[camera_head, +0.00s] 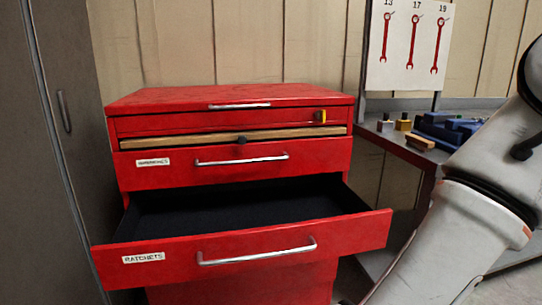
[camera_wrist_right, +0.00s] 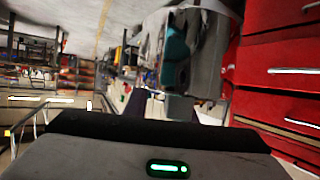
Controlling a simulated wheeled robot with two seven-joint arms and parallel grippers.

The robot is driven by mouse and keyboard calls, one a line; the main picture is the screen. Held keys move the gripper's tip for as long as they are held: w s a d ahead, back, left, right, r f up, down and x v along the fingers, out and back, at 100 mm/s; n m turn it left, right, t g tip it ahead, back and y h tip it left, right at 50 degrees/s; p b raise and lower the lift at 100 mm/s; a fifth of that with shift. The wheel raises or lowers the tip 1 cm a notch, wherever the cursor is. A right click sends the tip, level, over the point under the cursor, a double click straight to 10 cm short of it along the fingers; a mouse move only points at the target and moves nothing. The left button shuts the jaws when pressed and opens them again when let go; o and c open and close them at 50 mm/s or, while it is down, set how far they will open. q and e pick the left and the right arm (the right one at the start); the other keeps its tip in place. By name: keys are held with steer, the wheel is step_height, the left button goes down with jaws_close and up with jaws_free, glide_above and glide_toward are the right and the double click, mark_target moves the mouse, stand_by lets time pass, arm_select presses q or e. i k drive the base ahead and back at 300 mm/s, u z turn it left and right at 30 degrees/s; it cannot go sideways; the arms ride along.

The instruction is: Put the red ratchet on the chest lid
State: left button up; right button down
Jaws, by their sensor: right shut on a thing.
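The red tool chest has a flat, bare lid (camera_head: 190,97) with a metal handle at its front edge. Its lower drawer (camera_head: 350,237), labelled RATCHETS, is pulled out, and its visible dark floor is empty. I cannot make out the red ratchet in either view. My right arm comes in at the right of the head view, with its gripper out of frame. The right wrist view shows the grey gripper body with a green light and the dark jaw area (camera_wrist_right: 165,112). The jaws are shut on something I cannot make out. My left gripper is not in view.
An upper drawer (camera_head: 325,157) is slightly open. A grey cabinet (camera_head: 50,200) stands at the left. A workbench at the right holds blue pieces (camera_head: 440,128) and small blocks (camera_head: 403,122). A board with three red wrench pictures (camera_head: 408,45) hangs behind.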

mark_target(272, 93)
steer(key=z, duration=0.8)
steer(key=i, duration=0.5)
steer(key=u, duration=1.15)
